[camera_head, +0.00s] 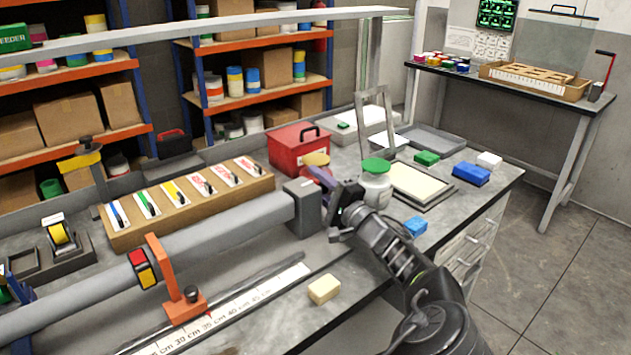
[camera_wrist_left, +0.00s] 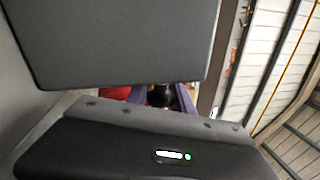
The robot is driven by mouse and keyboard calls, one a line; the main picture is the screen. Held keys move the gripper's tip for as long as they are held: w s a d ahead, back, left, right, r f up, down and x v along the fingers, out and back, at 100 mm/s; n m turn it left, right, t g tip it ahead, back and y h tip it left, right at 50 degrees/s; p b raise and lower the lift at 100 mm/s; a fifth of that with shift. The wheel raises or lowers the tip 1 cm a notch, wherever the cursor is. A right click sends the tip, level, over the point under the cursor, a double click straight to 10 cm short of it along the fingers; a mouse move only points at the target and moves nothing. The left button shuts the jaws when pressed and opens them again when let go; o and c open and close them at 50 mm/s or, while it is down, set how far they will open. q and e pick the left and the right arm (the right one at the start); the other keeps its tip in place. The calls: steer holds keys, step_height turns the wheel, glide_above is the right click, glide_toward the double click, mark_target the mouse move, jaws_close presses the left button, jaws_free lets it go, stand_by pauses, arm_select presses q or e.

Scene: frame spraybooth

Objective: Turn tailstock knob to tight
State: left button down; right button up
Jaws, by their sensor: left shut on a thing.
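The grey tailstock block (camera_head: 306,207) stands at the right end of a thick grey tube (camera_head: 225,227). My left gripper (camera_head: 338,212) is against its right side, reached from the lower right. It is shut on the tailstock knob, which the gripper hides in the head view. In the left wrist view a small dark round part (camera_wrist_left: 160,95) shows between the gripper's dark bodies, with purple parts beside it. The knob's setting cannot be read. My right gripper is not in view.
A purple part (camera_head: 321,176) and a white jar with a green lid (camera_head: 376,187) are close to the gripper. An orange bracket (camera_head: 165,275) stands by the ruler. A yellow block (camera_head: 324,289) lies near the bench's front. A red box (camera_head: 297,150) stands behind.

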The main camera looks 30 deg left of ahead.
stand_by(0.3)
arm_select(q)
steer(key=h+p, duration=0.1)
steer(key=p, duration=0.1)
steer(key=g+h+p, duration=0.1)
steer(key=h+p, duration=0.2)
steer(key=p, duration=0.1)
steer(key=shift+f+h+p, duration=0.25)
steer(key=shift+h+p, duration=0.05)
steer(key=shift+d+f+g+h+p, duration=0.1)
steer(key=shift+f+g+h+p, duration=0.3)
steer(key=shift+h+p, duration=0.5)
steer(key=shift+f+h+p, duration=0.2)
steer(key=shift+h+p, duration=0.1)
steer(key=shift+p, duration=0.1)
steer(key=c, duration=1.1)
jaws_free()
